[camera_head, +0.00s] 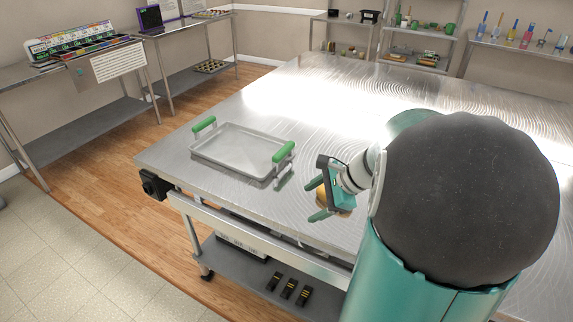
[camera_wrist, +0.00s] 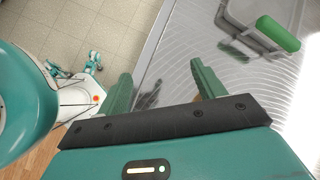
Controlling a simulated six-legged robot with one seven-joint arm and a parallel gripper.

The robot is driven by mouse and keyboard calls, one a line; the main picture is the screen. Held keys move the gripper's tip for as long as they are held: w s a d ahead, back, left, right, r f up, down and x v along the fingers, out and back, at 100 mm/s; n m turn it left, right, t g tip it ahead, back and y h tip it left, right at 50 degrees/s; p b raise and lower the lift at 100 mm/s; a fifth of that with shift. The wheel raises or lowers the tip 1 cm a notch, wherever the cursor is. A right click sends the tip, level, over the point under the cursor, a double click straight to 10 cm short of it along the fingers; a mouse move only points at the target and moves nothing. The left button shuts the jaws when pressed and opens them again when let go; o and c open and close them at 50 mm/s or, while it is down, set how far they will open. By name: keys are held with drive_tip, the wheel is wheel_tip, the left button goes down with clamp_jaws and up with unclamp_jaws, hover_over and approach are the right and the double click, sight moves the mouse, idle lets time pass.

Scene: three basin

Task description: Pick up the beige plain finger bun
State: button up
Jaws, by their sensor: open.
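The beige finger bun (camera_head: 346,201) shows in the head view as a tan-brown shape at my gripper, near the table's front edge. My gripper and wrist hide part of it. My gripper (camera_head: 316,199) is open, with its green fingers apart, low over the metal table. In the wrist view my gripper (camera_wrist: 160,72) also shows its two fingers spread, with the table edge and floor between and beyond them. The bun cannot be clearly made out there, and I cannot tell whether the fingers touch it.
A metal tray (camera_head: 236,150) with green handles lies empty on the table (camera_head: 330,110), left of my gripper; one handle (camera_wrist: 278,34) shows in the wrist view. The table's middle is clear. A lower shelf (camera_head: 262,276) holds dark items. Side tables and shelves stand along the walls.

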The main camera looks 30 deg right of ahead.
drive_tip(key=s+d+m+t, duration=0.1)
drive_tip(key=d+m, duration=0.2)
drive_tip(key=d, duration=0.2)
drive_tip(key=s+d+f+m+t+h, duration=0.1)
drive_tip(key=s+d+m+t, duration=0.1)
drive_tip(key=d, duration=0.3)
drive_tip(key=s+d+f+m+t, duration=0.1)
drive_tip(key=d+m+t, duration=0.1)
drive_tip(key=d+m, duration=0.3)
drive_tip(key=shift+s+d+f, duration=0.2)
drive_tip(key=shift+d+f, duration=0.05)
drive_tip(key=x, duration=1.1)
drive_tip(key=shift+w, duration=0.4)
drive_tip(key=c, duration=1.1)
